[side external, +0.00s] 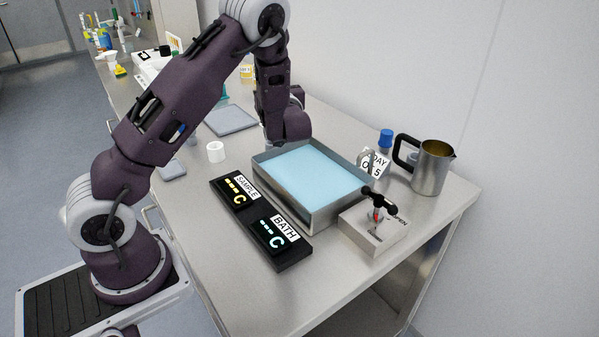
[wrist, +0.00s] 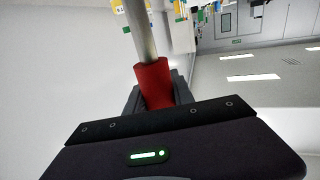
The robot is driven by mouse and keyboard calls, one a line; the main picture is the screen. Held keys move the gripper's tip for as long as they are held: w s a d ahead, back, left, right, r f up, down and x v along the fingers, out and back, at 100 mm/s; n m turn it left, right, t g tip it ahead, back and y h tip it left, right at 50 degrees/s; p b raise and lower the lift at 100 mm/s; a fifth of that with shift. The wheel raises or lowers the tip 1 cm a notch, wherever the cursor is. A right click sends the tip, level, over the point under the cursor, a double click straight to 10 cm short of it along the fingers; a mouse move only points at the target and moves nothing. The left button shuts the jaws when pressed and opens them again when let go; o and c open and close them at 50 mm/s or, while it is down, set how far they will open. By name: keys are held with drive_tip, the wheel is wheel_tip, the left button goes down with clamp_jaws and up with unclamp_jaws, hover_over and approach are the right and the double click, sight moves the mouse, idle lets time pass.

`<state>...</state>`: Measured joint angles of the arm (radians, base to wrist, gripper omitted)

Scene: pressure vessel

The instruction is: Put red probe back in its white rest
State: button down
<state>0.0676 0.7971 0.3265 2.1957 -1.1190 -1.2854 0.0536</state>
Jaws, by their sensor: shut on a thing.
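The red probe (wrist: 154,82) shows in the wrist view as a red handle with a grey metal shaft running up and out of the frame. My gripper (wrist: 160,95) is shut on the red handle. In the side view my wrist hangs behind the bath tray, and my gripper's fingers and the probe are hidden there. A small white cylinder (side external: 215,152), which looks like the white rest, stands upright on the bench left of the tray. It is apart from my wrist.
A tray of blue liquid (side external: 333,212) sits mid-bench. Two dark displays, SAMPLE (side external: 236,190) and BATH (side external: 279,240), lie in front. A valve box (side external: 374,231), metal jug (side external: 431,166) and blue-capped bottle (side external: 386,139) stand right. A grey flat plate (side external: 230,120) lies behind the cylinder.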

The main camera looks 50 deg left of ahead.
drive_tip(key=w+d+m+t+h, duration=0.3)
drive_tip(key=d+m+t+h, duration=0.1)
drive_tip(key=d+t, duration=0.15)
drive_tip(key=w+d+m+t+h, duration=0.3)
drive_tip(key=d+m+t, duration=0.1)
drive_tip(key=d, duration=0.3)
drive_tip(key=s+d+r+m+t+h, duration=0.1)
drive_tip(key=s+d+m+t+h, duration=0.15)
drive_tip(key=d+m+h, duration=0.65)
drive_tip(key=s+a+n+g+y, duration=0.35)
drive_tip(key=a+n+y, duration=0.7)
drive_tip(key=a, duration=0.55)
drive_tip(key=s+a+r+n+g+y, duration=0.2)
drive_tip(key=s+a+n+g+y, duration=0.5)
drive_tip(key=s+a+g, duration=0.55)
drive_tip(key=s+a+f+n, duration=0.1)
drive_tip(key=a+f, duration=0.2)
drive_tip(key=f, duration=0.7)
drive_tip(key=shift+s+f+n+t+h, duration=0.15)
drive_tip(key=shift+s+n+t+h, duration=0.2)
drive_tip(key=shift+h, duration=0.1)
